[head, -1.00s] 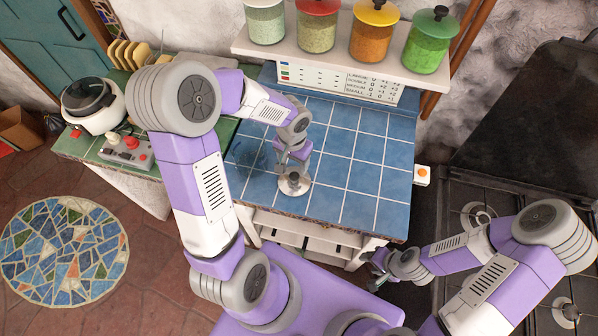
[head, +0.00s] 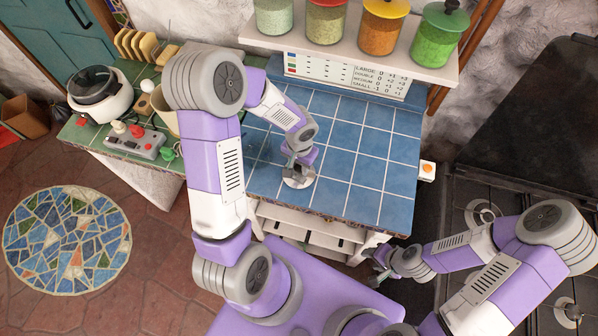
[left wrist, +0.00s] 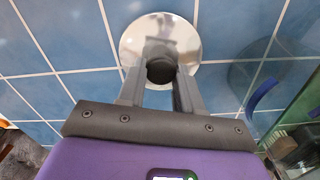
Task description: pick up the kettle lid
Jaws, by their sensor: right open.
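The kettle lid (head: 294,184) is a shiny silver disc lying on the blue tiled counter, near its front edge. In the left wrist view the lid (left wrist: 133,42) is round and mirror-like, with a dark knob (left wrist: 160,70) at its middle. My left gripper (head: 300,168) points down over the lid and hides part of it. In the left wrist view its fingers (left wrist: 160,82) are closed on the two sides of the knob. My right gripper (head: 379,268) is open and empty, low in front of the counter's right side.
A white cooker (head: 117,103) and a grey box with a red button (head: 139,140) stand on the green counter at left. A shelf (head: 340,52) with several jars runs along the back. A black stove (head: 520,150) is at right. The tiles right of the lid are clear.

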